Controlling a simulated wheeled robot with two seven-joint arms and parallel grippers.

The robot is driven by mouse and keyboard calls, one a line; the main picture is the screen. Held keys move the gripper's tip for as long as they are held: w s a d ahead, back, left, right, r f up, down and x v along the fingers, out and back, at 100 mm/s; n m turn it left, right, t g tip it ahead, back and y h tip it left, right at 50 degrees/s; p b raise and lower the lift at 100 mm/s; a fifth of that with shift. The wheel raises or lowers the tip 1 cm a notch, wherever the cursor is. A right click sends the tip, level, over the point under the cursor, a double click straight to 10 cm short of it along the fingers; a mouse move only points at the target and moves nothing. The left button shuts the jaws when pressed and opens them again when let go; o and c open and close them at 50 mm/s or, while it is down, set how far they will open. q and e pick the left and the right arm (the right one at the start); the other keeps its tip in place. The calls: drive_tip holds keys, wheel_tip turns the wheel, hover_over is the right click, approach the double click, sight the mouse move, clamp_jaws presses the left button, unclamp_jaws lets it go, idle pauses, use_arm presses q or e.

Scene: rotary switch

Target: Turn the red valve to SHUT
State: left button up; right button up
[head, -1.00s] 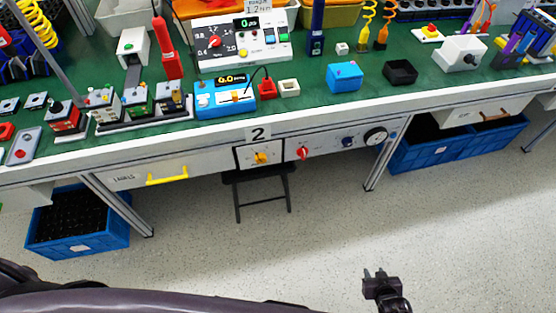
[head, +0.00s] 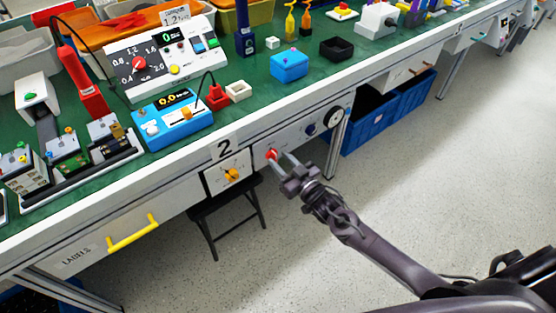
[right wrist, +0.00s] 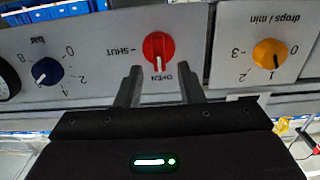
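The red valve (head: 271,154) is a round red knob on the grey panel under the bench edge. In the right wrist view, which shows the panel upside down, the valve (right wrist: 158,44) has a white mark pointing at the word OPEN (right wrist: 160,77). The word SHUT (right wrist: 123,51) stands to its left there. My right gripper (head: 281,158) is just in front of the valve in the head view. In the right wrist view my right gripper (right wrist: 160,70) is open, its fingertips either side of and a little below the valve, with nothing between them. My left gripper is out of view.
An orange dial (head: 231,174) is left of the valve, and a blue knob (head: 310,130) and a black gauge (head: 333,117) are right of it. A dark stool (head: 226,211) stands below. Blue crates (head: 370,119) sit under the bench. The floor in front is clear.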

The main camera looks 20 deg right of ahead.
drive_tip(key=shift+w+a, duration=0.2)
drive_tip(key=shift+w, duration=0.45)
clamp_jaws()
